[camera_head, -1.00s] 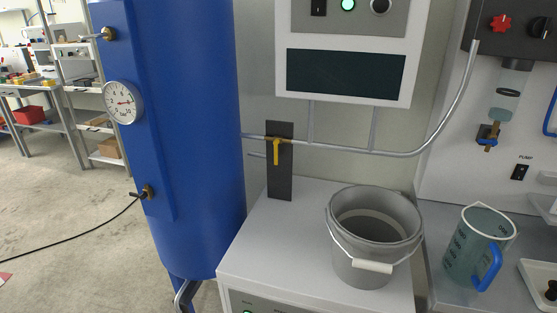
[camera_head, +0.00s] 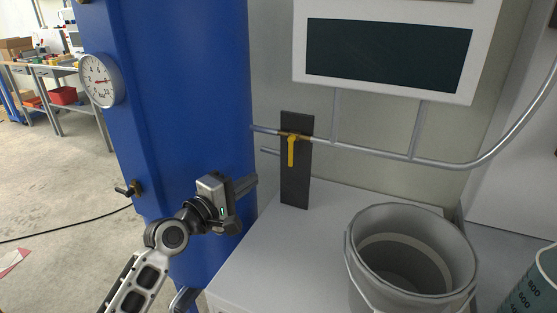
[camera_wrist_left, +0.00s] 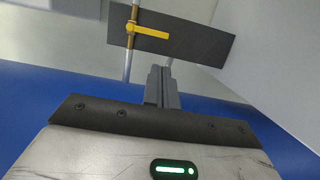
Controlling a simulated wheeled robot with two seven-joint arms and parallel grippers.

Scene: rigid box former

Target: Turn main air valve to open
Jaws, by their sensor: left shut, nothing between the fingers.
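The main air valve has a yellow lever handle (camera_head: 291,150) that hangs straight down, across the horizontal grey pipe. It sits in front of a dark upright plate (camera_head: 296,190). In the left wrist view the yellow handle (camera_wrist_left: 148,31) shows beyond the fingers, lying along the dark plate (camera_wrist_left: 195,42). My left gripper (camera_head: 252,182) is in front of the blue tank, left of and a little below the handle, apart from it. Its fingers are shut with nothing between them; they also show in the left wrist view (camera_wrist_left: 162,75). My right gripper is not in view.
The blue tank (camera_head: 190,90) with a round gauge (camera_head: 101,80) stands on the left. A grey bucket (camera_head: 408,215) stands on the white cabinet top (camera_head: 270,245) right of the valve. A grey panel with a dark screen (camera_head: 385,58) hangs above the pipe.

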